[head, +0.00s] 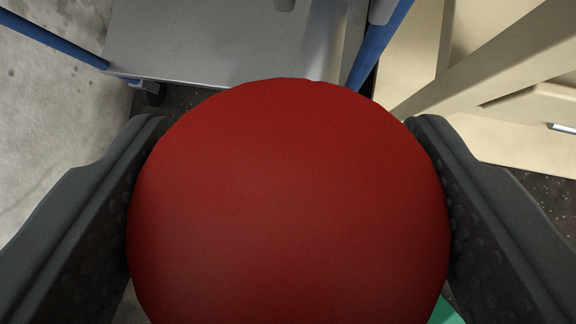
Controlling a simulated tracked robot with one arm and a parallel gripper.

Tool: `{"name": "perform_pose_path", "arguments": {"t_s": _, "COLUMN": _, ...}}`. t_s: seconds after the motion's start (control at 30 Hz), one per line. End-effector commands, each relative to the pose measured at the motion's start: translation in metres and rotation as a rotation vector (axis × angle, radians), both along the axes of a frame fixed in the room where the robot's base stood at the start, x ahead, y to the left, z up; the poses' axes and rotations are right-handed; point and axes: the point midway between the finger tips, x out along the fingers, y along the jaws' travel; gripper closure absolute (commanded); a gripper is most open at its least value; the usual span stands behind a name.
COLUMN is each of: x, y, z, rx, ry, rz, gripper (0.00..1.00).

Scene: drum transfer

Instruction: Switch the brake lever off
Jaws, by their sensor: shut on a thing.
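A large red rounded thing (290,200) fills the middle of the head view. It looks like a smooth round knob or ball end seen very close. My gripper (285,215) has one dark finger on each side of it, both pressed against its sides, so it is shut on the red thing. Whether this is the brake lever's knob cannot be told, as no lever shaft shows. What lies directly behind and below the red thing is hidden.
Beige framework (490,70) stands at the right. Bare concrete floor (45,120) shows at the left. A bit of green (446,312) shows at the bottom right.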

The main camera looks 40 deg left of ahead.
Motion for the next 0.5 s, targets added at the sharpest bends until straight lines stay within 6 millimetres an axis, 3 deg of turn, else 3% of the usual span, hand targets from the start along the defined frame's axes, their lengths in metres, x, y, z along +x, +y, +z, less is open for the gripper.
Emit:
{"name": "perform_pose_path", "arguments": {"t_s": 0.17, "x": 0.0039, "y": 0.0000, "z": 0.0042, "rx": -0.004, "ry": -0.009, "rz": 0.002, "gripper": 0.77}}
{"name": "perform_pose_path", "arguments": {"t_s": 0.2, "x": 0.0041, "y": 0.0000, "z": 0.0045, "rx": -0.004, "ry": -0.010, "rz": 0.002, "gripper": 0.30}}
{"name": "perform_pose_path", "arguments": {"t_s": 0.27, "x": 0.0039, "y": -0.0002, "z": 0.0043, "rx": -0.004, "ry": -0.010, "rz": 0.001, "gripper": 0.14}}
{"name": "perform_pose_path", "arguments": {"t_s": 0.5, "x": 0.0020, "y": -0.0005, "z": 0.0025, "rx": -0.002, "ry": -0.006, "rz": -0.001, "gripper": 0.14}}
